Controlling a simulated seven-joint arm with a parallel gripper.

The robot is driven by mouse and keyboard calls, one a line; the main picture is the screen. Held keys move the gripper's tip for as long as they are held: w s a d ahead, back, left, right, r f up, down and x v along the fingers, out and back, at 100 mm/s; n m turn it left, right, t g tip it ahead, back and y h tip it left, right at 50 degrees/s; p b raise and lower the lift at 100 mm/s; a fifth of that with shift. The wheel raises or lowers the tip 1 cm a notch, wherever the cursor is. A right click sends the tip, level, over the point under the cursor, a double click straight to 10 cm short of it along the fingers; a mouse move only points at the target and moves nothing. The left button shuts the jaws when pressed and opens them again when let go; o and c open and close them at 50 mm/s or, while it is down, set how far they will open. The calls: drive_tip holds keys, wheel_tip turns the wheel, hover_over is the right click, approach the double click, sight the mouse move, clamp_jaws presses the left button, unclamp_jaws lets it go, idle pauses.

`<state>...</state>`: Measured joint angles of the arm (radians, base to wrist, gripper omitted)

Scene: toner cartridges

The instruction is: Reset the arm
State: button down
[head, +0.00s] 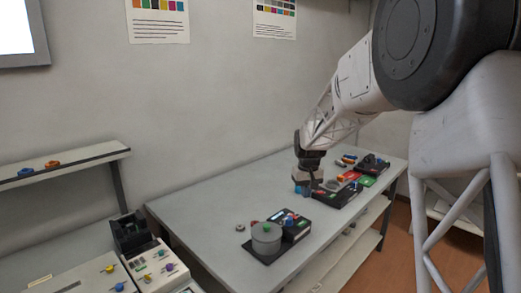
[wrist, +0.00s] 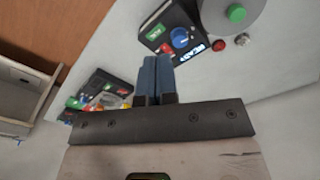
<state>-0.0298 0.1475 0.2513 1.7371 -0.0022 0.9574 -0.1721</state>
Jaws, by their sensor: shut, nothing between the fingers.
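My gripper (head: 309,187) is at the end of the arm above the middle of the long grey table, close to the black units there. In the wrist view my gripper (wrist: 155,62) has its two blue fingers together with nothing between them. A black unit with a grey cylinder (head: 266,236) and a green knob stands on the near part of the table. In the wrist view its blue knob (wrist: 179,38) and lit display show beyond the fingertips.
More black units with red and green parts (head: 367,181) stand toward the table's far right end. A bench with a control panel (head: 158,267) and a wall shelf (head: 60,165) are at the left. The grey table (head: 205,205) is bare at its left.

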drive_tip(key=s+d+r, duration=0.1)
drive_tip(key=s+r, duration=0.2)
drive_tip(key=s, duration=0.3)
drive_tip(key=s+r, duration=0.4)
drive_tip(key=s, duration=0.3)
drive_tip(key=s+d+f+m+t, duration=0.1)
drive_tip(key=s+m+t, duration=0.1)
drive_tip(key=s, duration=3.4)
drive_tip(key=shift+d+m, duration=0.3)
drive_tip(key=shift+d, duration=0.05)
drive_tip(key=c, duration=1.8)
unclamp_jaws()
drive_tip(key=shift+s+f, duration=0.1)
